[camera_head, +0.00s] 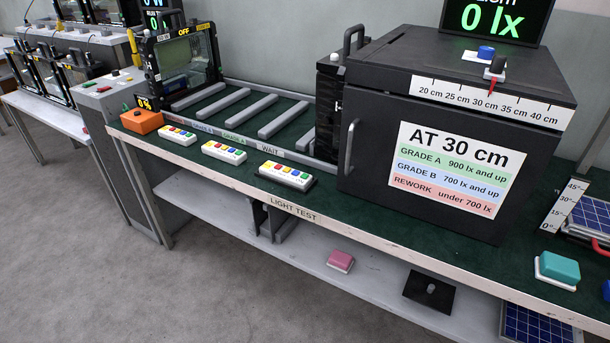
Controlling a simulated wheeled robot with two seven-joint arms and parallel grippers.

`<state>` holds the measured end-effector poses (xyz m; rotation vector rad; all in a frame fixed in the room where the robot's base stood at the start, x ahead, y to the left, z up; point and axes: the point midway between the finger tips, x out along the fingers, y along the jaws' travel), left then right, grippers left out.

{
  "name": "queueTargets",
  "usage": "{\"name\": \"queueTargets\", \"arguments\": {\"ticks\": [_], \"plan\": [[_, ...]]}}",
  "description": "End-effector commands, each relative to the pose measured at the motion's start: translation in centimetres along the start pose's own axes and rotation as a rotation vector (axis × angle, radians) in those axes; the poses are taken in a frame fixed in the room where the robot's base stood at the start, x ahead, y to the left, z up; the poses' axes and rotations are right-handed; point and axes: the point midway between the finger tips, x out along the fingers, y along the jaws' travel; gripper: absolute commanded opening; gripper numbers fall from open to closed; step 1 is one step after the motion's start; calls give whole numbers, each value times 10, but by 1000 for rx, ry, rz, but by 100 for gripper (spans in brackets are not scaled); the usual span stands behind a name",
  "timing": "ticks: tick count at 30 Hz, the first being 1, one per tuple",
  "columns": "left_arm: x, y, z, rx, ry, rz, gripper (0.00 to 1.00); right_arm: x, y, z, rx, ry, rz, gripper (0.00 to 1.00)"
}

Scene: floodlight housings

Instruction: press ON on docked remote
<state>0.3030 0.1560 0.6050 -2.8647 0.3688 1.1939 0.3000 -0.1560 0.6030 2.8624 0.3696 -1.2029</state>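Three white remotes with coloured buttons lie along the front edge of the green-topped bench: one at the left (177,134), one in the middle (224,152) and one at the right (286,176). The right one sits in a dark base or frame. I cannot tell for sure which one counts as docked, and the button lettering is too small to read. A floodlight housing (186,57) with a yellow OFF label stands at the back left of the bench. Neither of my grippers is in view.
An orange box (141,120) stands at the bench's left end. A rack of grey bars (225,103) lies behind the remotes. A large black test box (367,185) with a grade sign fills the right. A teal-topped block (558,268) is at the front right. Grey floor is clear in front.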

Motion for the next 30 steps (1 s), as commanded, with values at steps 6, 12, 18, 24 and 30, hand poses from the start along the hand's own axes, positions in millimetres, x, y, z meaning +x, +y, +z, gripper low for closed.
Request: {"name": "queueTargets", "arguments": {"ticks": [6, 12, 18, 24, 30], "plan": [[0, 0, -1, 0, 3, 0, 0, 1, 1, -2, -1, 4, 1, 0], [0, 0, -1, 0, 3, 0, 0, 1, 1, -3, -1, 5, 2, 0], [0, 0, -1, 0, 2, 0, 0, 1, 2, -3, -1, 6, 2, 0], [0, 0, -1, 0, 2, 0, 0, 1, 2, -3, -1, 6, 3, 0], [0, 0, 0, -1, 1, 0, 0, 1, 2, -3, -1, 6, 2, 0]]}}
